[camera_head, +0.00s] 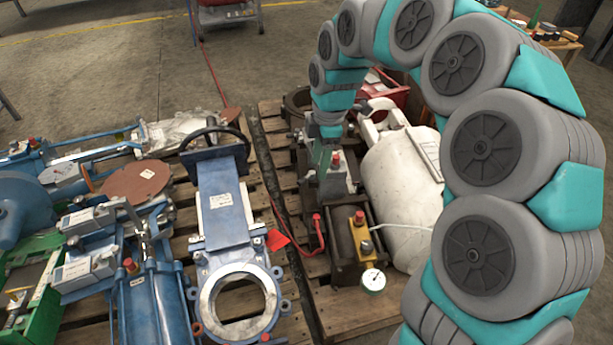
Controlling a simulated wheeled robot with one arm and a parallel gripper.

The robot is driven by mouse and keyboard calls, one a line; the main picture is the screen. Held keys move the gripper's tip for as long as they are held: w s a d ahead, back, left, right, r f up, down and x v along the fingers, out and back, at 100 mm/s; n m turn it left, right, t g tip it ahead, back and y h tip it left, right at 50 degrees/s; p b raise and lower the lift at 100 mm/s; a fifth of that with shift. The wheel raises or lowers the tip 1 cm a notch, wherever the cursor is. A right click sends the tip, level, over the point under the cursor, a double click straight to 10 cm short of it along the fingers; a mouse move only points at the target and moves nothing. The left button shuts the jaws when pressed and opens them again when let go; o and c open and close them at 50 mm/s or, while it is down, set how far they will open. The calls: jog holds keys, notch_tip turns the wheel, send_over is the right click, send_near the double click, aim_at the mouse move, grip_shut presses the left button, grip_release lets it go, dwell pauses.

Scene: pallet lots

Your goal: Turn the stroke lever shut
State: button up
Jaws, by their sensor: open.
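My gripper (325,158) points down over the right pallet, at the end of my teal and grey arm. It is small in view and its jaws are partly lost against dark metal parts. Just below and beside it stands a grey metal block with a red cap (336,160). I cannot tell whether the gripper touches it. I cannot clearly make out the stroke lever among these parts. Nearer the camera is a yellow fitting (361,238) with a red top and a round white gauge (373,281) on a dark block.
A white tank (399,185) lies right of the gripper, with a red crate (388,90) behind. A red hose (308,251) runs between. Floor behind is mostly clear.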

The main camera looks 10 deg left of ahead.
aim_at(301, 180)
jog(key=w+a+f+n, duration=0.2)
jog(key=w+f, duration=0.1)
jog(key=w+a+f+n, duration=0.2)
jog(key=w+f, duration=0.1)
jog(key=w+a+f+n, duration=0.2)
jog(key=w+f, duration=0.1)
jog(key=shift+w+f+n+t+h+b, duration=0.1)
jog(key=shift+w+n+t+h+b, duration=0.2)
jog(key=shift+w+n+t, duration=0.1)
jog(key=shift+w+a+f, duration=0.1)
jog(key=shift+a+f, duration=0.05)
jog(key=shift+f, duration=3.7)
grip_shut()
